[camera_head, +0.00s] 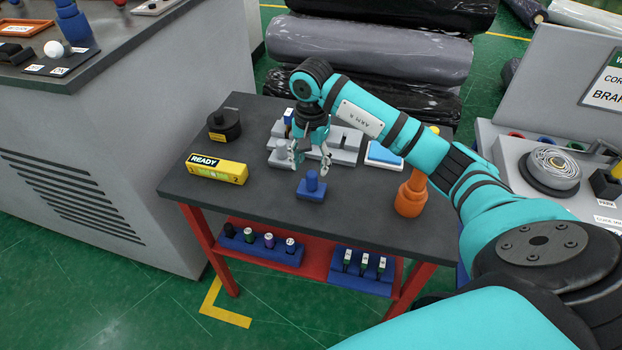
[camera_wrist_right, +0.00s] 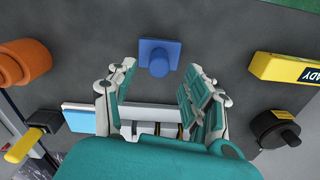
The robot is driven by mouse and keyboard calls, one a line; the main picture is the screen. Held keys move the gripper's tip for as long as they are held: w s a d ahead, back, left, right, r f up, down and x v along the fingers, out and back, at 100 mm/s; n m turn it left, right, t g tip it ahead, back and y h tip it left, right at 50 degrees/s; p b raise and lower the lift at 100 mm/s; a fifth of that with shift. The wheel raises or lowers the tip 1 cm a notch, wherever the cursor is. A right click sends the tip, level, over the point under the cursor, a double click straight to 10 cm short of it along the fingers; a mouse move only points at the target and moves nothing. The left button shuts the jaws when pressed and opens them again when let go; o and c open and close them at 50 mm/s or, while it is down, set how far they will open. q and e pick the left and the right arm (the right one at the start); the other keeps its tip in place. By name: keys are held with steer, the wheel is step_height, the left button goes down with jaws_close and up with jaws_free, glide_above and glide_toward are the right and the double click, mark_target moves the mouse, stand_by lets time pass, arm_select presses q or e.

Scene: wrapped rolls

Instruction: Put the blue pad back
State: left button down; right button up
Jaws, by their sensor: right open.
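A blue square block with an upright round knob (camera_head: 311,187) stands on the dark tabletop; it also shows in the right wrist view (camera_wrist_right: 160,56). A flat blue pad with white edges (camera_head: 385,155) lies right of the grey fixture; in the right wrist view it is at the left (camera_wrist_right: 80,117). My right gripper (camera_head: 311,160) points down just behind and above the knobbed block. Its fingers are apart with nothing between them, and the block lies beyond the fingertips in the wrist view (camera_wrist_right: 160,82). My left gripper is not in view.
A grey stepped fixture (camera_head: 345,147) stands behind my right gripper, partly hidden by it. A yellow READY box (camera_head: 217,170) and a black round part (camera_head: 224,125) are at left. The table's front is clear.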

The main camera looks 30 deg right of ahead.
step_height(320, 180, up, 5)
steer(key=shift+r+b, duration=0.2)
steer(key=shift+b, duration=0.25)
